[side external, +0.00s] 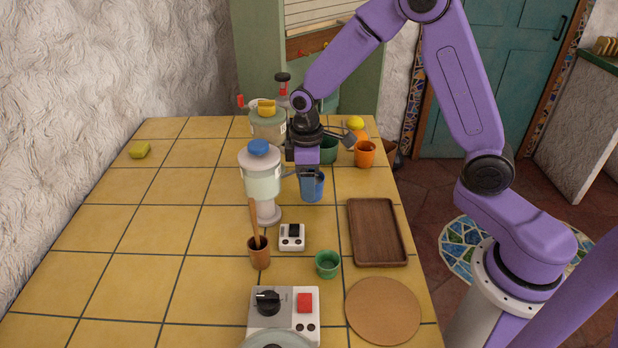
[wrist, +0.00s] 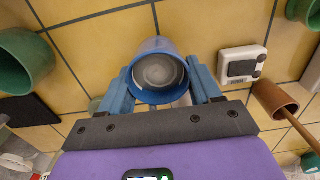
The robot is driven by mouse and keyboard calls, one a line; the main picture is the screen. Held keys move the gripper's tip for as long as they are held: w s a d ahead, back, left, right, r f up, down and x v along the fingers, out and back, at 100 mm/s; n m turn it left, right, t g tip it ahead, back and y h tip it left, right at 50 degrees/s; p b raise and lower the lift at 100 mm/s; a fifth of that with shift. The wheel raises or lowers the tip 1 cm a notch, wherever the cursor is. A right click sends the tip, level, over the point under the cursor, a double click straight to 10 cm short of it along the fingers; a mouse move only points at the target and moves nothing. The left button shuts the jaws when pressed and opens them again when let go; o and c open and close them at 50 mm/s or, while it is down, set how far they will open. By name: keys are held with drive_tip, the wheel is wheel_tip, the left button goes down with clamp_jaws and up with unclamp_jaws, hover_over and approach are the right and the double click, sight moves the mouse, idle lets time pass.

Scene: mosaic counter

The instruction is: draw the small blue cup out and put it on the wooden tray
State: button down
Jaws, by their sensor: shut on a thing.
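The small blue cup (side external: 313,188) is upright near the middle of the counter, just right of the blender. It also shows in the wrist view (wrist: 158,48), with its round grey inside facing the camera. My gripper (side external: 307,172) points down over the cup and is shut on it. In the wrist view its blue fingers (wrist: 160,80) lie on either side of the cup. I cannot tell whether the cup's base touches the counter. The dark wooden tray (side external: 378,232) lies empty, to the right of the cup and nearer the camera in the side view.
The blender (side external: 262,182) stands close on the left. A green pot (side external: 328,151) and orange cup (side external: 365,154) stand behind. A white device (side external: 291,237), brown cup with wooden spoon (side external: 259,254), small green cup (side external: 327,264) and round board (side external: 383,311) are in front.

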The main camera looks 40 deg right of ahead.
sight(317, 193)
drive_tip(key=shift+w+a+f, duration=0.3)
drive_tip(key=shift+w+f, duration=0.2)
drive_tip(key=shift+w, duration=0.15)
drive_tip(key=shift+s+f, duration=0.1)
drive_tip(key=shift+f, duration=0.15)
drive_tip(key=shift+s, duration=0.15)
drive_tip(key=shift+s+d, duration=0.1)
drive_tip(key=shift+s, duration=1.8)
drive_tip(key=shift+r, duration=0.1)
drive_tip(key=shift+r, duration=2.9)
